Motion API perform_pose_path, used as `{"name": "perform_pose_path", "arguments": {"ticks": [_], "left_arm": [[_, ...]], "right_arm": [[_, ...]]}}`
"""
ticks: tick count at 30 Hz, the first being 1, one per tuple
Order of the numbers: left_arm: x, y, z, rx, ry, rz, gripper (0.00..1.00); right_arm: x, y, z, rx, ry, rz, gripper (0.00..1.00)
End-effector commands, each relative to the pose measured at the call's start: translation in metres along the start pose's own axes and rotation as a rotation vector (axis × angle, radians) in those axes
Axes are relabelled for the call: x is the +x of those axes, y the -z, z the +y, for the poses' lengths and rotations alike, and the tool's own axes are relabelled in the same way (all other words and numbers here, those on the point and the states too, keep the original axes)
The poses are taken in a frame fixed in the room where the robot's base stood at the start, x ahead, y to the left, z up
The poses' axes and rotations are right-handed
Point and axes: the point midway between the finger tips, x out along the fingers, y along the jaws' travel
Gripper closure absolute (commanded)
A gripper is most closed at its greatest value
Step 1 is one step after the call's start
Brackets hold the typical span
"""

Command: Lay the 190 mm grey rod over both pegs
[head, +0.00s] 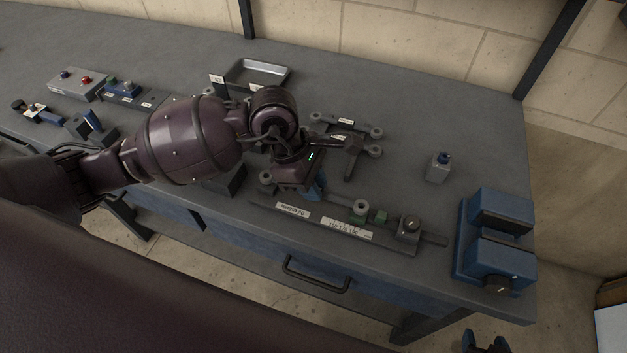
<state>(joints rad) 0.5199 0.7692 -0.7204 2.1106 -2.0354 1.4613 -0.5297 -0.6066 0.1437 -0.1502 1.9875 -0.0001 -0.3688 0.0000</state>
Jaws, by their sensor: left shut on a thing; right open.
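My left gripper (316,190) reaches down over the front of the bench, its blue fingers shut on a grey rod. One ring end of this rod (361,207) shows right of the fingers and another ring shows to their left; the gripper hides the middle. The rod lies just behind a long labelled gauge rail (325,228) with a slider block (408,229) at its right. Small green blocks (380,216) sit beside the right ring. I cannot make out the pegs or whether the rod touches anything. My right gripper (485,340) shows open and empty at the bottom edge.
More grey ring-ended rods (346,128) lie behind the gripper. A blue vise (497,240) stands at the right end, with a small grey block (438,167) nearby. A metal tray (258,74) and a button box (77,83) are further back. The right rear bench is clear.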

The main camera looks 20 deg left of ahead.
Motion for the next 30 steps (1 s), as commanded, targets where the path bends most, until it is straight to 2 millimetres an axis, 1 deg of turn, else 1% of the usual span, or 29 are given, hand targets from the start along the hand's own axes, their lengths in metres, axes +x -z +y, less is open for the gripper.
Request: {"name": "perform_pose_path", "arguments": {"ticks": [3,10,17,21,22,27,30], "left_arm": [[0.003,0.001,0.000,0.000,0.000,0.000,1.00],[0.009,0.004,0.000,0.000,0.000,0.000,1.00],[0.013,0.005,0.000,0.000,0.000,0.000,1.00],[0.012,0.005,0.000,0.001,-0.001,-0.001,1.00],[0.012,0.005,0.000,0.001,-0.001,-0.001,0.78],[0.012,0.005,0.000,0.001,-0.001,-0.001,0.52],[0.012,0.005,0.000,0.001,-0.001,0.000,0.52]], "right_arm": [[0.000,-0.007,0.000,0.001,0.000,-0.010,0.45],[0.002,-0.010,-0.001,0.000,0.000,-0.012,0.45],[0.006,-0.007,-0.002,-0.001,0.003,-0.003,0.45],[0.008,-0.002,-0.002,-0.002,0.003,0.006,0.45],[0.008,-0.001,-0.002,-0.002,0.004,0.007,0.45],[0.008,-0.001,-0.002,-0.001,0.004,0.008,0.45],[0.007,-0.002,-0.002,0.000,0.003,0.006,0.45]]}}
